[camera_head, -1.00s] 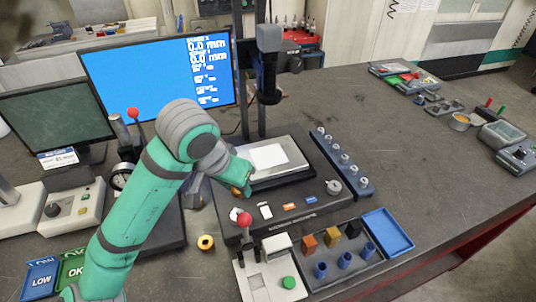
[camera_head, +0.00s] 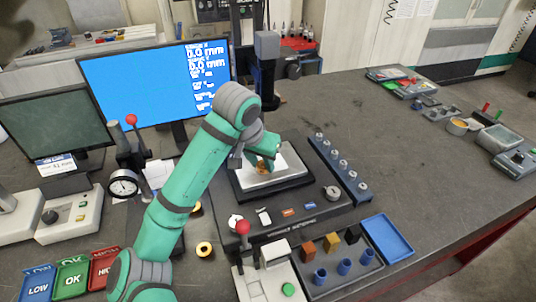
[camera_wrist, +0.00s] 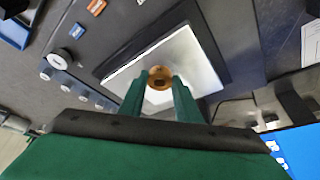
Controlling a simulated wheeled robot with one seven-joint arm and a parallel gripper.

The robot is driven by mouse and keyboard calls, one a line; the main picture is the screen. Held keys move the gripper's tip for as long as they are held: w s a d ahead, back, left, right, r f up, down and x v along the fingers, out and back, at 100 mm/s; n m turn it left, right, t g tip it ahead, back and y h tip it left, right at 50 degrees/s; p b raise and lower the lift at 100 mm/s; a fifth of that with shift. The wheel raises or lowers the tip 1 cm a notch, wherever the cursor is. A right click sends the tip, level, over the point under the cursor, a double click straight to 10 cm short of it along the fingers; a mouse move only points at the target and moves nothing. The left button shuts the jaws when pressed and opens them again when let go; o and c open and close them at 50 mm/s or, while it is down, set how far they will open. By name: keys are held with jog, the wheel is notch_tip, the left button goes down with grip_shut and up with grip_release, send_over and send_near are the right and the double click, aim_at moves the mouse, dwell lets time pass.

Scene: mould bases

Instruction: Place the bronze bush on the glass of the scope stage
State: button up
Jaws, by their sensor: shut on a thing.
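The bronze bush (camera_wrist: 160,78) is between my gripper's two green fingertips (camera_wrist: 159,88) in the wrist view, and my gripper is shut on it. In the head view the bush (camera_head: 262,167) shows as a small orange-brown spot at my gripper (camera_head: 264,160). The scope stage (camera_head: 294,176) lies under them, with a bright glass (camera_wrist: 190,62) in a pale plate. The bush is over the glass area; I cannot tell whether it touches the glass. The scope's dark camera column (camera_head: 267,75) stands behind my gripper.
A blue rail with several knobs (camera_head: 342,168) runs right of the stage. A dial gauge (camera_head: 123,184) stands left of my arm. Another bronze-coloured ring (camera_head: 204,249) lies on the table in front.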

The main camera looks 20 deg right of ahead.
jog(key=w+d, duration=0.3)
jog(key=shift+w, duration=0.1)
jog(key=shift+f, duration=0.3)
jog(key=shift+f, duration=0.15)
jog(key=o, duration=1.2)
jog(key=shift+c, duration=0.2)
jog(key=shift+r, duration=0.25)
jog(key=s+a, duration=0.5)
jog(key=s, duration=0.1)
jog(key=s+a+r, duration=0.1)
jog(key=s+a, duration=0.2)
jog(key=shift+s+a, duration=0.15)
jog(key=shift+a, duration=0.15)
